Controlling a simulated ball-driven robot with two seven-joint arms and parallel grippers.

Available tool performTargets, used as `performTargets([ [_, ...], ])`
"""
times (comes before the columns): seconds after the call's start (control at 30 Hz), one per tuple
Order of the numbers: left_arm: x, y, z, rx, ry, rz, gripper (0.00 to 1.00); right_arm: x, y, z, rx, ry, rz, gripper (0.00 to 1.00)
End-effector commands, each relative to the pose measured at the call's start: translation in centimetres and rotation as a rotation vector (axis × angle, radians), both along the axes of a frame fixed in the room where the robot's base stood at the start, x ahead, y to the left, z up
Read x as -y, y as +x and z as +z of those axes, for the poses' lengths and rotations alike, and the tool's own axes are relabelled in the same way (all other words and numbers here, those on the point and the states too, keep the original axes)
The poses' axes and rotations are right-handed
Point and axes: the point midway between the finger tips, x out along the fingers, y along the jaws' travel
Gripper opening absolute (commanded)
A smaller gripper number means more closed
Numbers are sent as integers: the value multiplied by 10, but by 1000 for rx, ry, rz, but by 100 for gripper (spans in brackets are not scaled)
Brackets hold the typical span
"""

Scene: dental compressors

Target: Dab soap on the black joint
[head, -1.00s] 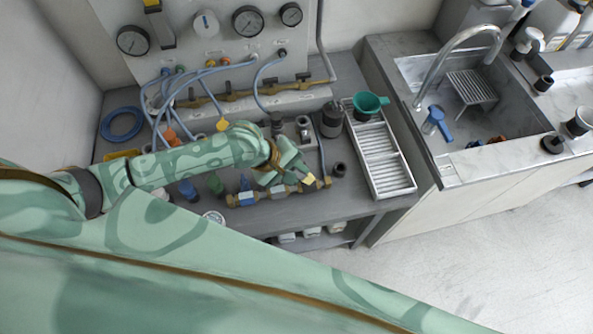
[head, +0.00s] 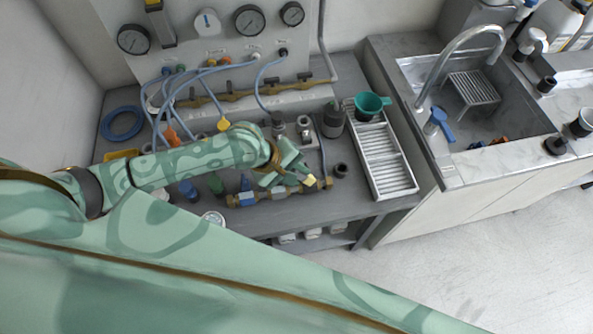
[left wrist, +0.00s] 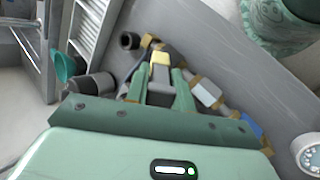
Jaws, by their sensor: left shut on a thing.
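My left gripper (head: 300,179) is low over the brass pipe (head: 268,195), at the pipe's right end. In the left wrist view its fingers (left wrist: 159,88) are shut on a grey dauber (left wrist: 160,92) with a yellow tip (left wrist: 160,58). The yellow tip (head: 310,181) also shows in the head view, over or against the pipe's right end. I cannot tell whether it touches. The black joint is not clearly distinguishable; the gripper and dauber hide part of the pipe there. A separate black ring-like fitting (head: 341,170) stands just right of the tip. My right gripper is not in view.
A white slatted rack (head: 383,160) and a green funnel (head: 371,104) stand to the right, beside a dark grey container (head: 332,121). Blue hoses (head: 160,100) and the gauge panel (head: 225,50) are behind my arm. A sink (head: 480,105) is far right.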

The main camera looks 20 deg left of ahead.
Motion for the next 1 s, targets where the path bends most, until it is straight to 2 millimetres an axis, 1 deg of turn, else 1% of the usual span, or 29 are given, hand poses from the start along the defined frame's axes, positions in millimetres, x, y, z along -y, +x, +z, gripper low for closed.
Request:
performTargets([
  [0.67,0,0,-9,-1,1,0,1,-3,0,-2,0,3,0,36],
  [1.0,0,0,-8,0,0,0,1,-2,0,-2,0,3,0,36],
])
